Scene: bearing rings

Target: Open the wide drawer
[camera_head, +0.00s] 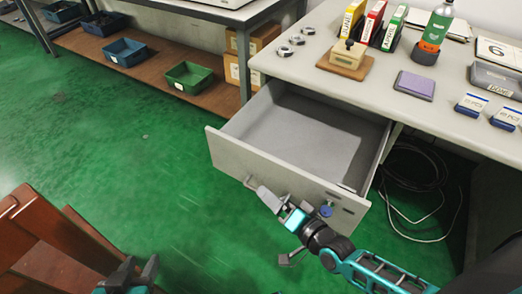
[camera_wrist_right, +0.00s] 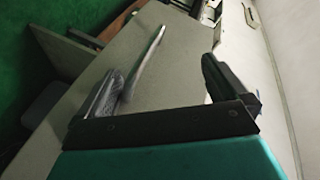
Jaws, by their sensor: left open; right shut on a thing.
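The wide drawer (camera_head: 296,146) is pulled well out from under the desk and looks empty apart from a pale sheet-like patch on its floor. Its grey front panel (camera_head: 232,157) carries a bar handle (camera_head: 248,183), which also shows in the right wrist view (camera_wrist_right: 150,60). My right gripper (camera_head: 270,197) is at the handle in front of the panel, shut on it; the fingers partly hide the bar. My left gripper (camera_head: 132,277) is open and empty at the bottom left, far from the drawer.
The desk top (camera_head: 345,82) holds bearing rings (camera_head: 284,51), binders (camera_head: 372,22), a bottle (camera_head: 436,25) and a purple pad (camera_head: 414,85). A brown wooden piece (camera_head: 45,240) stands near my left gripper. Cables (camera_head: 415,175) lie under the desk. Green floor is clear left of the drawer.

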